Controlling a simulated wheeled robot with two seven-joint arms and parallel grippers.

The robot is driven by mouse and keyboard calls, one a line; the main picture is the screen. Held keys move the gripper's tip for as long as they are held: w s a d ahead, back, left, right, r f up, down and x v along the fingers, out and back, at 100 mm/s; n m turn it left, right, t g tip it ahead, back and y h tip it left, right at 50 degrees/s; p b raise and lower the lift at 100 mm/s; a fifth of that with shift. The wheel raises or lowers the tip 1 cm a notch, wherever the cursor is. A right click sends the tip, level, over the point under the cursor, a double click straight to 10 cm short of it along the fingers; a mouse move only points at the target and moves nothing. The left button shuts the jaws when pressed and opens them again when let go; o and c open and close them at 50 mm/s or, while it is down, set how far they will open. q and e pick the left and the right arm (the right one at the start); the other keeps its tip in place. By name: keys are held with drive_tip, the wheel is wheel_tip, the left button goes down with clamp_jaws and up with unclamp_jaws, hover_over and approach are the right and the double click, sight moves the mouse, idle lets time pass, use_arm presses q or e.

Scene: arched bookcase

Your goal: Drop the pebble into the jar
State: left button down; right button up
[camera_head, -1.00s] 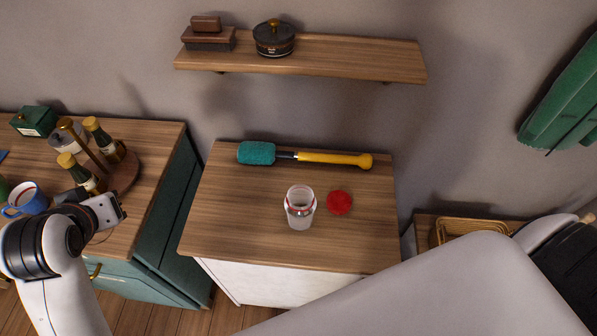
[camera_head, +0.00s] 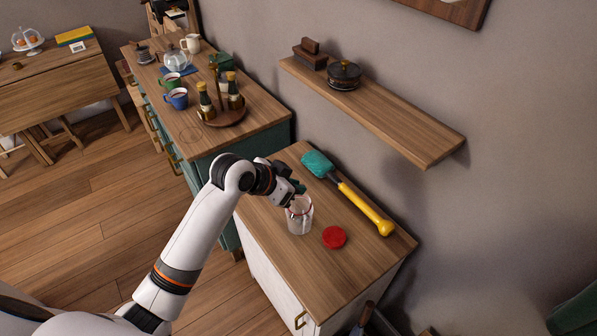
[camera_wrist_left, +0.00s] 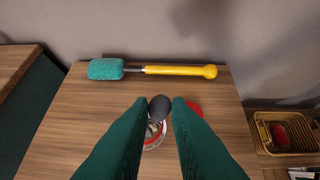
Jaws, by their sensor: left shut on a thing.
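My left gripper (camera_head: 297,191) is over the mouth of the clear jar (camera_head: 299,219), which stands upright and lidless on the wooden cabinet top. In the left wrist view its green fingers (camera_wrist_left: 159,108) are shut on a dark round pebble (camera_wrist_left: 160,105). The jar's red-edged rim (camera_wrist_left: 154,140) shows just below the pebble, partly hidden by the fingers. In the head view the pebble cannot be made out behind the gripper. My right gripper is not in view.
A red lid (camera_head: 334,237) lies beside the jar. A teal-headed duster with a yellow handle (camera_head: 366,208) lies along the back. A wall shelf (camera_head: 385,115) hangs above. A teal cabinet with bottles on a round tray (camera_head: 222,117) stands to the left. The front of the cabinet top is clear.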

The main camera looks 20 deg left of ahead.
sight(299, 213)
use_arm(q)
drive_tip(key=w+a, duration=0.1)
drive_tip(key=w+a+f+m+g+h+p, duration=0.1)
drive_tip(key=w, duration=0.1)
drive_tip(key=w+a+f+m+p, duration=0.1)
drive_tip(key=shift+w+f, duration=0.15)
drive_tip(key=shift+f, duration=0.05)
drive_tip(key=shift+w+a+f+b, duration=0.1)
drive_tip(key=shift+f+b, duration=0.55)
drive_tip(key=shift+f, duration=0.2)
wheel_tip(299, 213, down, 5)
drive_tip(key=b, duration=0.4)
drive_tip(key=shift+r, duration=0.15)
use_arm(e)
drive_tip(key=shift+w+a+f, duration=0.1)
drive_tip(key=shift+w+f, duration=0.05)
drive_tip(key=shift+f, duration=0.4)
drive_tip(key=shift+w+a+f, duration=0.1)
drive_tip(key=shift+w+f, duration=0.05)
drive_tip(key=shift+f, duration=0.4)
use_arm(q)
drive_tip(key=shift+r, duration=0.1)
